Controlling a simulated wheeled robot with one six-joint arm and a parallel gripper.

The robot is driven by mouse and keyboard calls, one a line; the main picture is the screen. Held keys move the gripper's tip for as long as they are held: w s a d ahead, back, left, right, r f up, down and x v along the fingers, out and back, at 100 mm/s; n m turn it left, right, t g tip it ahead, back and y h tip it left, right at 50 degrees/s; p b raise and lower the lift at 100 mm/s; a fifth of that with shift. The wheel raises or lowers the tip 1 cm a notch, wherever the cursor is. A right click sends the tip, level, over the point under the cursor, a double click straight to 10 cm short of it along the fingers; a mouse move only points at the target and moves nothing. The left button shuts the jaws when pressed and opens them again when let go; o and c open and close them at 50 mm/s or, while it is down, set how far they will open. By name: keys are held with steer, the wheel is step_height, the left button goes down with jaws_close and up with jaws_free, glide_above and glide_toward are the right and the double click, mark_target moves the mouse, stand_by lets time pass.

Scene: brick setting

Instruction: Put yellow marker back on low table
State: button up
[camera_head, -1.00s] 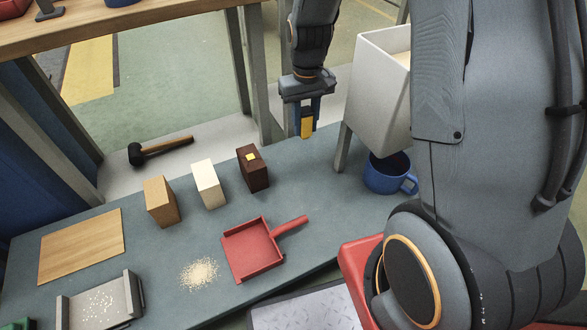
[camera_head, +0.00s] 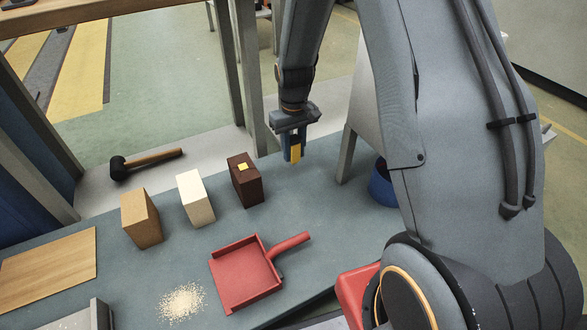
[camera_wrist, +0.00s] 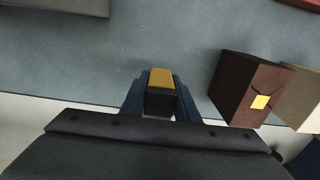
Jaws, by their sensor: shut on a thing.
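My gripper (camera_head: 293,150) is shut on the yellow marker (camera_head: 296,155), a small block with a yellow end and a dark body. In the wrist view, the marker (camera_wrist: 161,79) sits between the two blue fingers, its yellow end pointing away from the palm. The low table (camera_head: 330,215) has a grey-blue top. The gripper and marker are above its far side, right of a dark brown block (camera_head: 247,188); the marker appears clear of the top. The brown block has a small yellow square on it, also seen in the wrist view (camera_wrist: 260,102).
A cream block (camera_head: 196,203) and a tan block (camera_head: 142,221) stand left of the brown one. A red dustpan (camera_head: 245,275), crumbs (camera_head: 183,302), a board (camera_head: 48,268) and a mallet (camera_head: 150,160) lie around. A blue mug (camera_head: 380,187) is partly hidden by my arm. The table's middle right is clear.

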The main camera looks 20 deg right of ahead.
mark_target(293, 139)
steer(key=shift+f+b, duration=1.1)
steer(key=shift+f, duration=1.8)
steer(key=shift+f, duration=0.15)
steer(key=o, duration=0.8)
steer(key=shift+o, duration=0.2)
step_height(293, 139, up, 12)
steer(key=p, duration=0.5)
steer(key=shift+a+r, duration=0.1)
steer(key=shift+r, duration=0.15)
